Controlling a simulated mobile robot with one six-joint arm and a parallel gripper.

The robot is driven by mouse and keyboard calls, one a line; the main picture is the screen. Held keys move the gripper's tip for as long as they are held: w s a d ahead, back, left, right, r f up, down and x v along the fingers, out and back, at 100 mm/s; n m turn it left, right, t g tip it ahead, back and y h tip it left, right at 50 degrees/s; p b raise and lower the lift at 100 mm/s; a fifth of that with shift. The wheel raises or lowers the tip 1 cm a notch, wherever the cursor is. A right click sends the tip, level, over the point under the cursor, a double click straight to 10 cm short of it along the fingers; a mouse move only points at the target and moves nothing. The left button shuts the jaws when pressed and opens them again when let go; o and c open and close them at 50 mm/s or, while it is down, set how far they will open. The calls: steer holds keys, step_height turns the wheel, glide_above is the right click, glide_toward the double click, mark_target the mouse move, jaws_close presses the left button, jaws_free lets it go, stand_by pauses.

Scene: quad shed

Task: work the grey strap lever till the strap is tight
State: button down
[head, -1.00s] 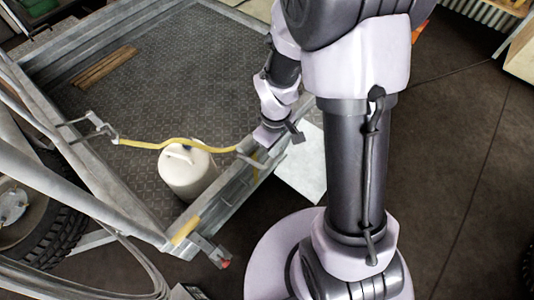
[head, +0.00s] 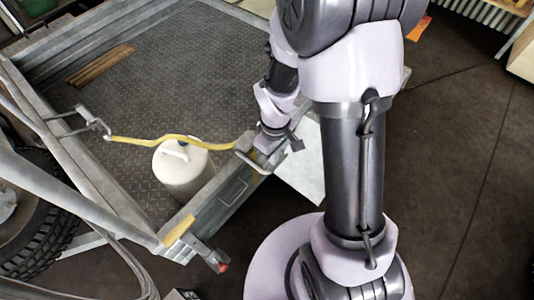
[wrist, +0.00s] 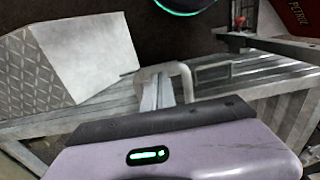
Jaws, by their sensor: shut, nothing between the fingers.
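The grey strap lever (head: 248,162) is a bent bar on the trailer's right side rail, beside my gripper (head: 266,148). In the wrist view a grey loop-shaped bar, which looks like the lever (wrist: 185,78), stands just beyond my gripper. My gripper is shut with nothing held; whether it touches the lever is unclear. The yellow strap (head: 140,141) runs from a grey hook fitting (head: 95,124) on the left rail, past the top of the white canister (head: 183,167), to the right rail. It looks wavy. Its right end is partly hidden by my gripper.
The trailer bed (head: 200,70) has low metal rails (head: 215,205), with wooden slats (head: 102,64) at the back left. A pale flat panel (head: 302,170) lies beyond the right rail. A red-tipped latch (head: 213,258) juts from the near corner. Dark floor is free at right.

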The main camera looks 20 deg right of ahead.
steer(key=shift+f+b, duration=0.75)
steer(key=shift+f, duration=0.45)
step_height(320, 180, up, 9)
steer(key=p, duration=0.7)
steer(key=shift+f, duration=0.2)
steer(key=shift+f, duration=0.15)
stand_by(1.0)
stand_by(0.3)
step_height(320, 180, up, 6)
steer(key=p, duration=0.5)
